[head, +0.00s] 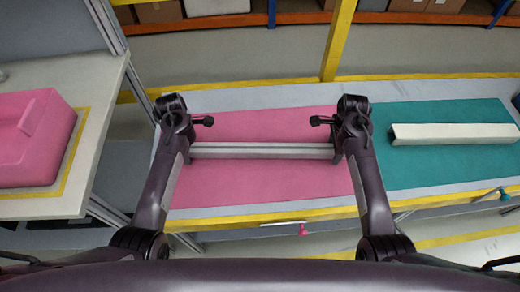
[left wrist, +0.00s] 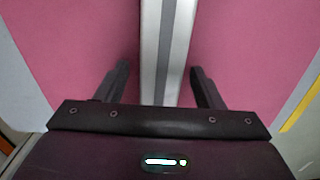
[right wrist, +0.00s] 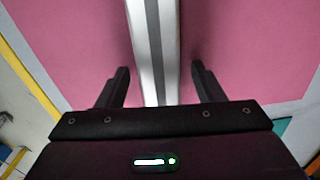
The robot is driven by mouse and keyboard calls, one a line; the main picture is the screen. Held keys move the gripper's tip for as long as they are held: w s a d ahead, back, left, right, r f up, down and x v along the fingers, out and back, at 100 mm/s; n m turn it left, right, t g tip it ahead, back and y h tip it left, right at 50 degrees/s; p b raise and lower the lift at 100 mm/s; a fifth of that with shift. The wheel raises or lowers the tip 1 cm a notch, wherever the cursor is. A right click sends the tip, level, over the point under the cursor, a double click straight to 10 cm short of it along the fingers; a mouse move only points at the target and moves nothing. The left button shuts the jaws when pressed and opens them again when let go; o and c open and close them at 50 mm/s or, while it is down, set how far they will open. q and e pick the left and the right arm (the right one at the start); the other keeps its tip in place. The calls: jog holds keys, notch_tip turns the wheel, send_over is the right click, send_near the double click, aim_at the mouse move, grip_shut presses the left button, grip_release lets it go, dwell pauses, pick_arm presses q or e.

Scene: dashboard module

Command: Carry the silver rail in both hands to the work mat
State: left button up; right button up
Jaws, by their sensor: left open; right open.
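The silver rail (head: 262,151) lies left to right across a pink mat (head: 260,185) on a long table. My left gripper (head: 186,154) is over the rail's left end; in the left wrist view the rail (left wrist: 164,45) runs between its open fingers (left wrist: 160,82), with a gap on each side. My right gripper (head: 338,154) is over the rail's right end; in the right wrist view the rail (right wrist: 154,45) runs between its open fingers (right wrist: 161,80), nearer the left finger. Whether the fingertips reach down beside the rail I cannot tell. The rail's ends are partly hidden by my grippers.
A teal mat (head: 440,172) with a long cream bar (head: 455,134) on it adjoins the pink mat on the right. A pink block-like part (head: 35,140) stands on a separate table at left. A yellow post (head: 338,40) and shelving stand behind.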

pick_arm(q)
grip_shut()
pick_arm(e)
grip_shut()
pick_arm(q)
jog(key=shift+r, duration=0.15)
pick_arm(e)
jog(key=shift+w+r, duration=0.1)
jog(key=shift+r, duration=0.05)
